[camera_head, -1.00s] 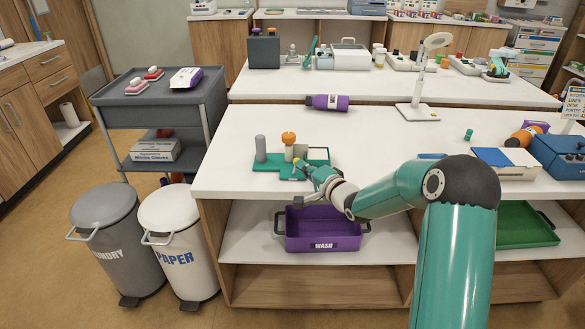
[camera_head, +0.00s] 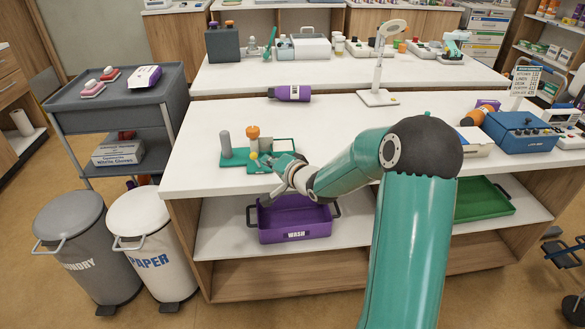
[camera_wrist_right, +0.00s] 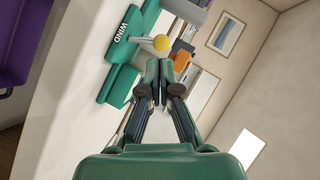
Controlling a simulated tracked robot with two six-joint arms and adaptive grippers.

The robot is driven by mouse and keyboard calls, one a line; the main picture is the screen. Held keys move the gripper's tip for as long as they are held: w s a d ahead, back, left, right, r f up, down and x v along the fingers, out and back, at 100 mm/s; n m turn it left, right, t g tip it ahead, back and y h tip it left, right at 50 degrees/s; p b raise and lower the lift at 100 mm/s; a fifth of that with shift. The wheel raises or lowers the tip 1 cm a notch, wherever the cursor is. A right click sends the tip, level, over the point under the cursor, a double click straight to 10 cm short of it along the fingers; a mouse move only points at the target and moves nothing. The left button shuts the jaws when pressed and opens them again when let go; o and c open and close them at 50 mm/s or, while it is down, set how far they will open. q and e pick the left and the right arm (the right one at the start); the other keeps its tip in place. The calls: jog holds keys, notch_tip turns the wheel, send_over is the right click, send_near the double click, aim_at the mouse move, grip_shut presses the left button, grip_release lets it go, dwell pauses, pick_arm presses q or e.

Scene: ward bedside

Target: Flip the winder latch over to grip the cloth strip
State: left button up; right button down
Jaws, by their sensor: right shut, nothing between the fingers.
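The winder is a green base (camera_head: 236,165) on the white counter, with a grey upright post (camera_head: 226,144) and an orange-capped post (camera_head: 253,138). A yellow knob (camera_head: 254,156) sits beside them, probably the latch's end. In the right wrist view the yellow knob (camera_wrist_right: 161,43) tops a pale lever on the green base (camera_wrist_right: 128,40) marked WIND. My right gripper (camera_head: 270,162) is at the winder's right side. In the wrist view its fingers (camera_wrist_right: 157,76) are together and empty, just short of the knob; contact is not clear. I cannot make out the cloth strip. My left gripper is out of view.
A purple bottle (camera_head: 290,93) lies behind the winder. A lamp (camera_head: 379,97) stands further right, and a blue box (camera_head: 520,130) is at the counter's right. A purple WASH bin (camera_head: 295,222) is on the shelf below. The counter's left front corner is clear.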

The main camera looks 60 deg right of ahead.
jog(key=r+v, duration=0.1)
jog(key=v, duration=0.9)
jog(key=shift+a, duration=0.35)
jog(key=shift+w, duration=0.2)
